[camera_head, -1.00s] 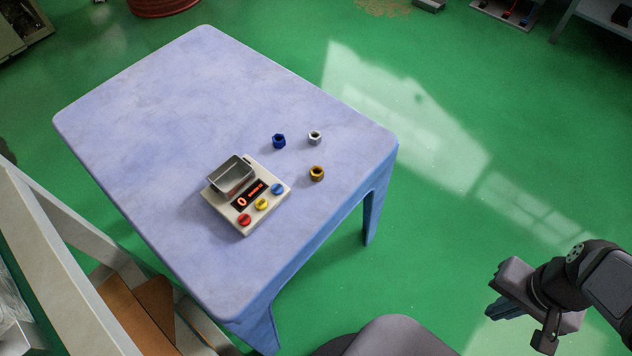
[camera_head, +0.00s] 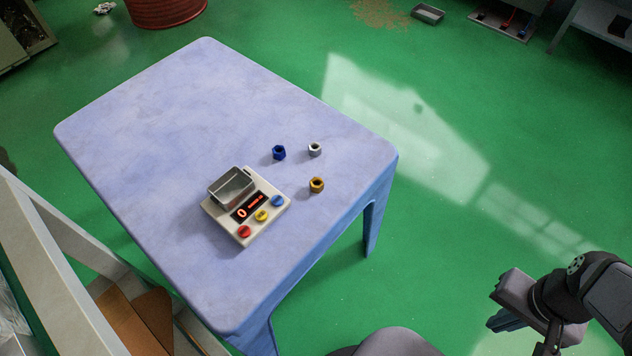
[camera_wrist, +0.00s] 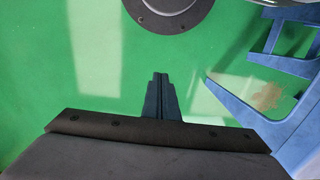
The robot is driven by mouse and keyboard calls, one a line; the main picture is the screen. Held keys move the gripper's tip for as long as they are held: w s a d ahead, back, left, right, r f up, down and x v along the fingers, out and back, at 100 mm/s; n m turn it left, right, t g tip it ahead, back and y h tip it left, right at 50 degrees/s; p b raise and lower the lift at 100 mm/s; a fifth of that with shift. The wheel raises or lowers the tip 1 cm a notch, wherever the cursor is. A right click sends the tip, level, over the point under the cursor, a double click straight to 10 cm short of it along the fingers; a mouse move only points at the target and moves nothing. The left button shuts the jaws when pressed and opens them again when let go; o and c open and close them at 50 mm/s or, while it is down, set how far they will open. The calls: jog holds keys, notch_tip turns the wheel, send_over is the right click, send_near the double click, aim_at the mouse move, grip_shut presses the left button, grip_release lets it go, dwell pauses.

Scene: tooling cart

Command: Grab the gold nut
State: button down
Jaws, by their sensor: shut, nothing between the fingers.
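The gold nut (camera_head: 317,185) lies on the blue table (camera_head: 150,130), near its right edge. A blue nut (camera_head: 279,153) and a silver nut (camera_head: 315,149) lie behind it. My gripper (camera_head: 502,320) is off the table at the lower right, well apart from the nuts. In the wrist view my gripper's fingers (camera_wrist: 160,92) are together with nothing between them, over green floor. No nut shows in the wrist view.
A scale (camera_head: 246,208) with a metal tray (camera_head: 231,188), a red display and coloured buttons stands left of the gold nut. Table legs (camera_wrist: 275,60) show at the right of the wrist view. The table's back left is clear.

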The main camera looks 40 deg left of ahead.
aim_at(315, 184)
jog(key=c, duration=1.5)
grip_release()
jog(key=shift+o, duration=0.2)
jog(key=w+a+r+t+h+p, duration=0.1)
jog(key=w+a+r+t+h, duration=0.15)
jog(key=a, duration=0.85)
jog(key=w+a+r+t+h+p, duration=0.2)
jog(key=a+t+h, duration=0.1)
jog(key=a, duration=0.8)
jog(key=s+a+r+t+y, duration=0.1)
jog(key=s+a+t, duration=0.1)
jog(key=s+a, duration=0.2)
jog(key=s+a+r+t+y, duration=0.2)
jog(key=s+a, duration=0.3)
jog(key=a, duration=0.5)
jog(key=s+a+r+t+y, duration=0.1)
jog(key=s+a+t+y, duration=0.1)
jog(key=a, duration=0.5)
jog(key=shift+s+a+r+t+y, duration=0.15)
jog(key=shift+s+t, duration=0.1)
jog(key=shift+s, duration=0.4)
jog(key=shift+s+t+y, duration=0.1)
jog(key=shift+s+t, duration=0.1)
jog(key=shift+s, duration=0.4)
jog(key=shift+f+x, duration=0.15)
jog(key=shift+x, duration=1.7)
jog(key=shift+f+x, duration=0.15)
jog(key=shift+x, duration=1.75)
